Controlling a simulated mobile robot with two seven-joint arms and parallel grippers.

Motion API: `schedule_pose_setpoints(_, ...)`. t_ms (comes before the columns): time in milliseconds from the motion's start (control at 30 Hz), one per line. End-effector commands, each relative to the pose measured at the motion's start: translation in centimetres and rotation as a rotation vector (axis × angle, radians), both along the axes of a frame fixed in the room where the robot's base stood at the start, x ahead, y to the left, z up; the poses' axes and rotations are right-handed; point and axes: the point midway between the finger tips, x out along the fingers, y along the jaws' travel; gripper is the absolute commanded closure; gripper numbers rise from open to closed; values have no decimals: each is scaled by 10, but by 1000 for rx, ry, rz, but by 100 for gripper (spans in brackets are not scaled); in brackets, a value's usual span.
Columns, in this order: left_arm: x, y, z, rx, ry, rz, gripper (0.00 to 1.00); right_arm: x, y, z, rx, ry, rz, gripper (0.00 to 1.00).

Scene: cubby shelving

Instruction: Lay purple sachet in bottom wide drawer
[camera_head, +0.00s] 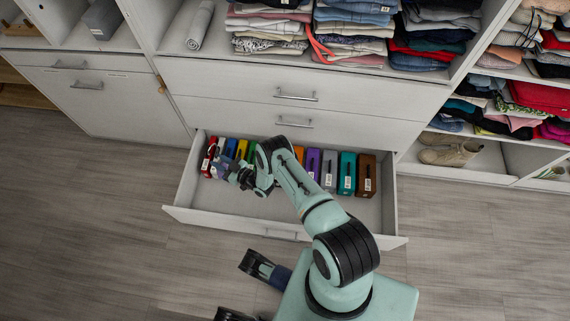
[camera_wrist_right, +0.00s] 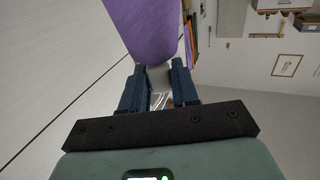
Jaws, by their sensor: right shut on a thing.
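The bottom wide drawer (camera_head: 300,225) is pulled out of the white unit in the head view. My right gripper (camera_head: 232,174) is at the left part of this drawer, in front of the row of packets. In the right wrist view, my right gripper (camera_wrist_right: 158,88) is shut on the purple sachet (camera_wrist_right: 145,22), which extends past the fingertips. The held sachet cannot be made out clearly in the head view.
A row of coloured packets stands along the back of the drawer, including a red one (camera_head: 208,157), a purple one (camera_head: 313,163), a teal one (camera_head: 347,173) and a brown one (camera_head: 367,175). The drawer's front right floor (camera_head: 345,207) is bare. Two closed drawers (camera_head: 310,97) are above.

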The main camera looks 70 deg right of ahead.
Motion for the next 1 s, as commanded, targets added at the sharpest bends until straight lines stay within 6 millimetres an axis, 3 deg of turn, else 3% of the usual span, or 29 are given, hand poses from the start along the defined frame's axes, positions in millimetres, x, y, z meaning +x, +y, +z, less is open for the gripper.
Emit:
schedule_pose_setpoints(267, 4, 2, -6, 4, -10, 4, 57, -1, -3, -13, -1, -2, 8, 100)
schedule_pose_setpoints(367, 14, 7, -16, 17, -37, 15, 57, -2, -2, -33, 0, 0, 7, 100)
schedule_pose_setpoints(633, 62, 33, -56, 84, -158, 69, 57, -2, -3, -108, -1, 1, 6, 100)
schedule_pose_setpoints(800, 27, 39, -89, 83, -40, 71, 57, -1, -3, -142, -1, 0, 6, 100)
schedule_pose_setpoints(1000, -3, 43, -111, 81, 61, 75, 57, -1, -3, -166, -1, -2, 6, 100)
